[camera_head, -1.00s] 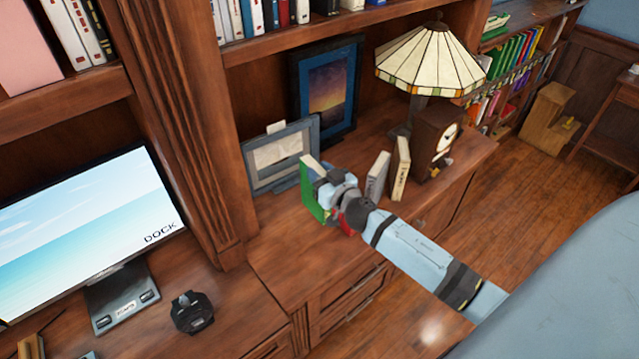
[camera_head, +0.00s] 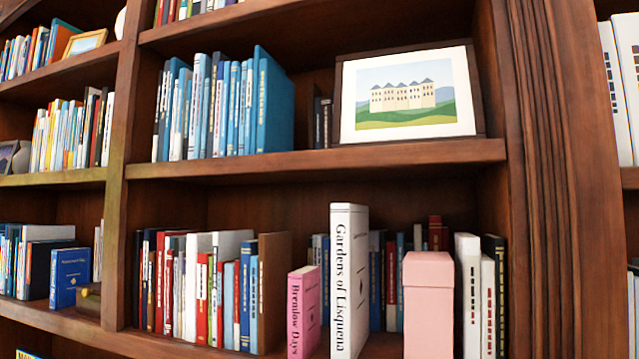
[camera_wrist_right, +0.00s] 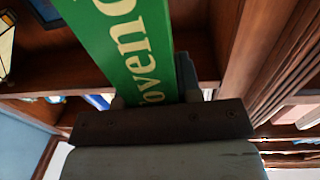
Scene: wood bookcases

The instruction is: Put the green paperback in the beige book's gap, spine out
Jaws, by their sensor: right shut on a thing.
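The green paperback (camera_wrist_right: 128,42) fills the top middle of the right wrist view, with large pale yellow letters on its face. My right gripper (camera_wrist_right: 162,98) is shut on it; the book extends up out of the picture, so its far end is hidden. Only part of the lettering shows. In the head view neither gripper appears, and I see no green book there. I cannot pick out the beige book or its gap in the current views. My left gripper is out of view.
The head view shows wooden shelves of books. A white book (camera_head: 349,280) titled "Gardens of Lisquena" stands beside a pink book (camera_head: 304,312) and a pink box (camera_head: 428,305). A framed castle picture (camera_head: 407,92) stands on the shelf above. The wrist view shows blurred woodwork.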

